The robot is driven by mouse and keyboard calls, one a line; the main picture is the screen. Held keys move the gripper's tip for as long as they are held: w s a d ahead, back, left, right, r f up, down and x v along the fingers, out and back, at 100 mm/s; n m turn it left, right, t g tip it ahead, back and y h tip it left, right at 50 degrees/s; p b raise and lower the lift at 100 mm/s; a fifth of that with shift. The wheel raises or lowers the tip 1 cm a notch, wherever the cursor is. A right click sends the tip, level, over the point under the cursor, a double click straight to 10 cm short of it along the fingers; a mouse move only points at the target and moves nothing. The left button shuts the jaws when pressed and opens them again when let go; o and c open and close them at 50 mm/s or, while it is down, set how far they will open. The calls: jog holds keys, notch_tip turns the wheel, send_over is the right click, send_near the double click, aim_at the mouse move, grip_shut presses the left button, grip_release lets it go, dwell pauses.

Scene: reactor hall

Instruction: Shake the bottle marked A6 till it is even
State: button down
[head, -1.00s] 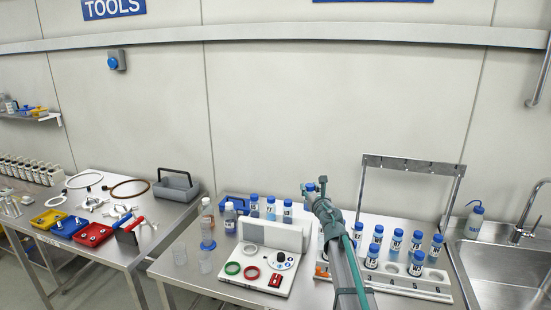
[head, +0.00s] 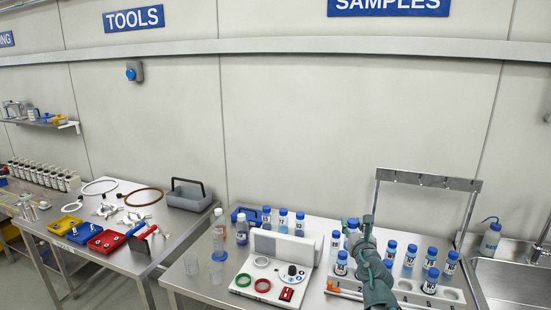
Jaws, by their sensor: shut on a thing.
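My gripper (head: 357,222) is in the head view, over the sample table and behind the front row of bottles. It is shut on a blue-capped bottle (head: 351,228), mostly hidden by the gripper and arm. The held bottle's label and contents cannot be read, so I cannot tell whether it is A6 or how even it is. Other blue-capped bottles stand in and around the white numbered rack (head: 405,293), such as one at its left (head: 341,264) and one at its right (head: 449,265). Their labels are too small to read surely.
A white device (head: 291,271) with a dial and coloured rings stands left of the rack. Several bottles (head: 283,221) stand behind it. A grey metal frame (head: 429,180) rises behind the rack. A wash bottle (head: 490,240) and sink (head: 515,280) are at the right.

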jog(key=shift+r, duration=0.6)
notch_tip(320, 180, down, 5)
jog(key=b, duration=0.4)
notch_tip(320, 180, up, 5)
jog(key=p, duration=0.5)
notch_tip(320, 180, down, 5)
jog(key=b, duration=0.4)
notch_tip(320, 180, up, 5)
jog(key=p, duration=0.5)
notch_tip(320, 180, down, 5)
jog(key=b, duration=0.4)
jog(key=shift+b, duration=0.3)
notch_tip(320, 180, up, 5)
jog(key=p, duration=0.5)
notch_tip(320, 180, down, 5)
jog(key=b, duration=0.4)
jog(key=shift+b, duration=0.3)
jog(key=shift+r, duration=0.1)
